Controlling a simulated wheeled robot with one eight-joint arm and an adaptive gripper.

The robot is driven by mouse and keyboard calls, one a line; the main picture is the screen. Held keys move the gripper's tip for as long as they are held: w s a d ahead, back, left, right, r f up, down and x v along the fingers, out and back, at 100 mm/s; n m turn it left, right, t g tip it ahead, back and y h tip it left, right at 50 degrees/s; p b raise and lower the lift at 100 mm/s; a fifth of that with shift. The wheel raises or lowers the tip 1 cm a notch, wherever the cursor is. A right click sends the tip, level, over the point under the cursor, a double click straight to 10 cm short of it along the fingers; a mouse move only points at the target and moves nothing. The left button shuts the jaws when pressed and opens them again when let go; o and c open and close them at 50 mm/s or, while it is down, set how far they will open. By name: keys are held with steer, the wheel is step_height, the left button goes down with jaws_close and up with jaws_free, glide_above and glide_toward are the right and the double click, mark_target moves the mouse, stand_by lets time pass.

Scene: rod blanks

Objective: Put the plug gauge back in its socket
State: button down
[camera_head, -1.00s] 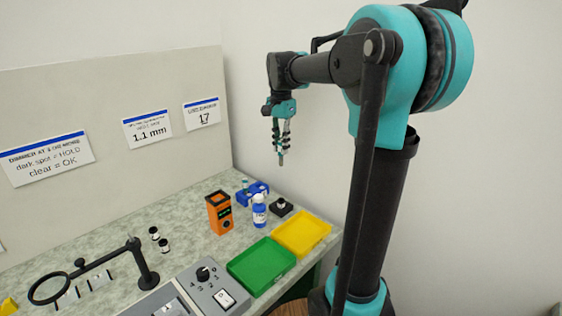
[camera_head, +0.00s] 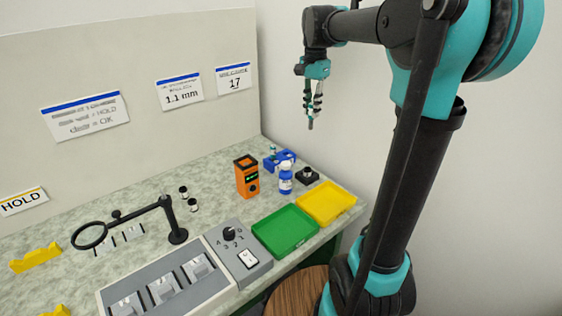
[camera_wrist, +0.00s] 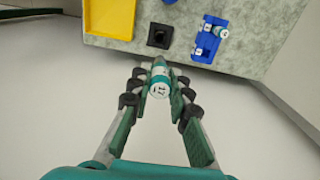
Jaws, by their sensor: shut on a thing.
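My gripper (camera_wrist: 156,98) is shut on the plug gauge (camera_wrist: 159,85), a short white and teal cylinder whose end reads 17 in the wrist view. In the head view my gripper (camera_head: 313,105) hangs in the air beyond the bench's far right end, well above bench height. A blue rack (camera_wrist: 208,45) holds white and teal gauges in the wrist view; it also shows at the bench's back right in the head view (camera_head: 271,163). A black block (camera_wrist: 160,36) with a dark round middle lies beside the rack. I cannot tell which hole is the gauge's socket.
A yellow tray (camera_head: 350,205) and a green tray (camera_head: 285,252) line the bench's front edge. A blue bottle (camera_head: 286,179) and an orange device (camera_head: 246,178) stand near the rack. A magnifier stand (camera_head: 172,222) is further left. The air around my gripper looks clear.

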steer(key=w+a, duration=0.7)
steer(key=w, duration=0.5)
steer(key=f, duration=1.9)
steer(key=shift+s+f, duration=0.2)
steer(key=c, duration=1.4)
jaws_free()
steer(key=shift+f, duration=0.1)
